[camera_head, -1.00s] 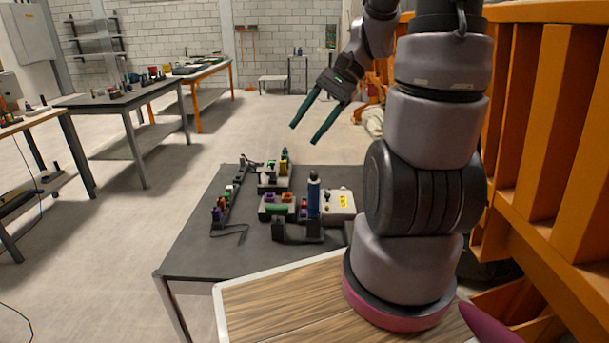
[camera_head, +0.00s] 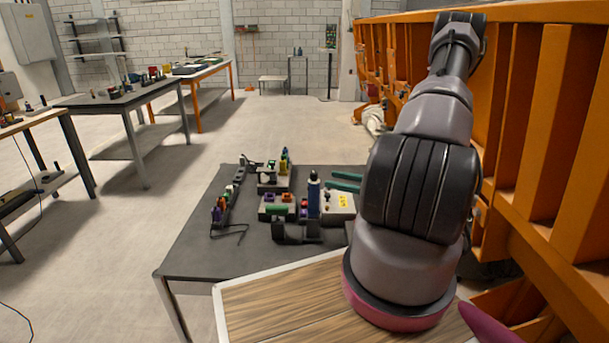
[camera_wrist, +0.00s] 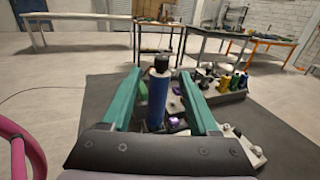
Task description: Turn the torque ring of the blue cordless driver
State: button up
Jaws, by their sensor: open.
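The blue cordless driver (camera_head: 313,196) stands upright on the dark table, with a dark top end. In the wrist view the blue driver (camera_wrist: 158,97) stands between and beyond my two green fingers, its black top (camera_wrist: 161,62) uppermost. My gripper (camera_head: 346,181) is to the right of the driver in the head view, its fingers pointing left toward it. In the wrist view my gripper (camera_wrist: 161,88) is open, with a finger on each side of the driver and no clear contact. The torque ring is too small to make out. My arm hides the rest of the gripper in the head view.
The dark table (camera_head: 200,255) also carries a grey box with a yellow label (camera_head: 340,204), a black holder (camera_head: 297,231), a green-and-purple block set (camera_head: 276,207) and a rail of small parts (camera_head: 226,203). Orange beams (camera_head: 530,120) stand close on the right. The table's front left is clear.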

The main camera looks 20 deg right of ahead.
aim_at(314, 176)
jog(key=x, duration=1)
jog(key=shift+w+f, duration=0.25)
jog(key=shift+w, duration=0.1)
jog(key=shift+a, duration=0.1)
grip_shut()
